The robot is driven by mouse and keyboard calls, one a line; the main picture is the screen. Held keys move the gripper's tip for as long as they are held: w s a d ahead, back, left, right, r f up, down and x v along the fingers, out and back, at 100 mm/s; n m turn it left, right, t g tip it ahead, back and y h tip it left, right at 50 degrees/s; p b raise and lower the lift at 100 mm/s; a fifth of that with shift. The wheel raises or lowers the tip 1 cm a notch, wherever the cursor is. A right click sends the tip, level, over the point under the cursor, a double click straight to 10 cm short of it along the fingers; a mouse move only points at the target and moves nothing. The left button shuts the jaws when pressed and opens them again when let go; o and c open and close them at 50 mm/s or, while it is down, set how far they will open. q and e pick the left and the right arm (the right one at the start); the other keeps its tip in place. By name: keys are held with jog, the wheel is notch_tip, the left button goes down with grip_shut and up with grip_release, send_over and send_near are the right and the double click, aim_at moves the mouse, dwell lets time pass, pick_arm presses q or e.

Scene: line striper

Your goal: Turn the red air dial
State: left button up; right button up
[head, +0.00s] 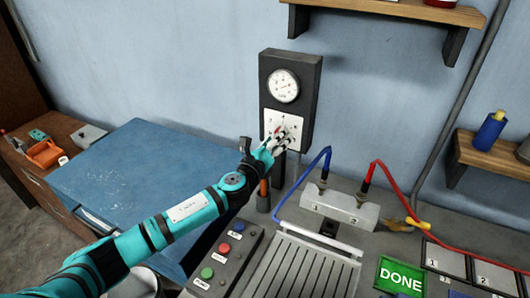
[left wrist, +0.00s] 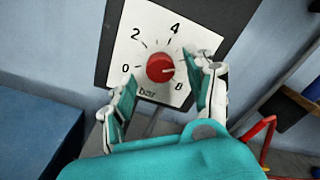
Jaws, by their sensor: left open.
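The red air dial (left wrist: 160,68) sits on a white plate (left wrist: 148,32) with a printed scale marked 0, 2, 4, 8 and "bar". A pale mark on the dial points to the right, toward the stretch of scale before 8. The right finger covers part of the scale there. My left gripper (head: 282,134) is open in front of the plate, which hangs below a round gauge (head: 283,86) on a dark panel (head: 305,75). In the left wrist view its fingers stand on either side of the dial, apart from it. My right gripper is not in view.
A blue table (head: 140,165) is at the left. On the bench stand a button box (head: 222,258), a grey block (head: 340,207) with blue and red hoses, and a green DONE sign (head: 400,277). A shelf (head: 395,11) is above right of the panel.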

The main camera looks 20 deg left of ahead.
pick_arm(q)
jog(key=v, duration=1)
jog(key=shift+s, duration=0.1)
